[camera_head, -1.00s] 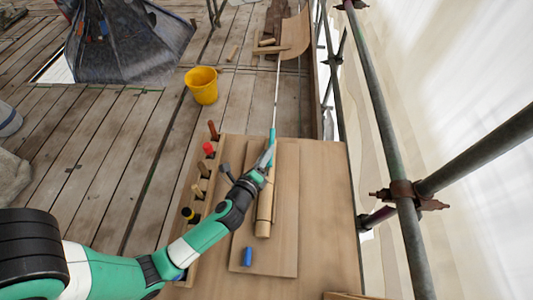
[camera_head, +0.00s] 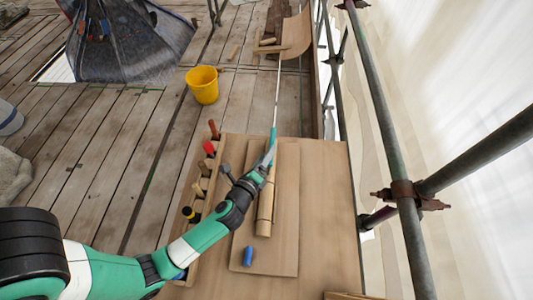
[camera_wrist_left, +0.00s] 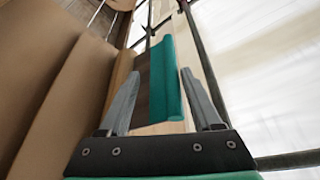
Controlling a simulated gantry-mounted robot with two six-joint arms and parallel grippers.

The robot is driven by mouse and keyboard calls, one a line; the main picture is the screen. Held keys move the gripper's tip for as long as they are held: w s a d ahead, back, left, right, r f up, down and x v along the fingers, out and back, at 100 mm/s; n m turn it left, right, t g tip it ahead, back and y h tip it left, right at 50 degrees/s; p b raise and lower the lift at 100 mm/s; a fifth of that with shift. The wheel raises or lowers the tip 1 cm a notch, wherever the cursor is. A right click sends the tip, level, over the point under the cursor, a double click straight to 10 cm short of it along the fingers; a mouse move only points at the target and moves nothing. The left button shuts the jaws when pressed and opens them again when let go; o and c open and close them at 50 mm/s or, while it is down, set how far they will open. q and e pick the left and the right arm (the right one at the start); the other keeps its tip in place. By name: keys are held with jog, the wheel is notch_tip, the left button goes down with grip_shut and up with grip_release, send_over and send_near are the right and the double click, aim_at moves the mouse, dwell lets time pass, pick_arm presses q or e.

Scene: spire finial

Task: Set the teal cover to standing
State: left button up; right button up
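The teal cover (camera_head: 272,136) is a narrow upright-looking strip at the far end of my left arm in the head view, with a thin pale rod running away beyond it. In the left wrist view the teal cover (camera_wrist_left: 167,80) lies lengthwise between the two grey fingers. My left gripper (camera_head: 270,152) also shows in the left wrist view (camera_wrist_left: 160,88). Its fingers are apart, with visible gaps on both sides of the cover. Whether the fingers overlap the cover in depth is unclear. My right gripper is not in view.
A pale wooden roll (camera_head: 265,212) and a blue cylinder (camera_head: 247,257) lie on a board (camera_head: 287,240). A rack at the left holds several tools, including a red-handled one (camera_head: 209,148). A yellow bucket (camera_head: 202,88) stands on planks. Scaffold poles (camera_head: 393,150) bound the right side.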

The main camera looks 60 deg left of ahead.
pick_arm(q)
jog(key=shift+d+r, duration=0.1)
jog(key=shift+r, duration=0.1)
jog(key=shift+s+d+r, duration=0.1)
jog(key=shift+s+d, duration=0.15)
jog(key=v, duration=1)
jog(key=shift+s, duration=0.4)
jog(key=shift+d, duration=0.1)
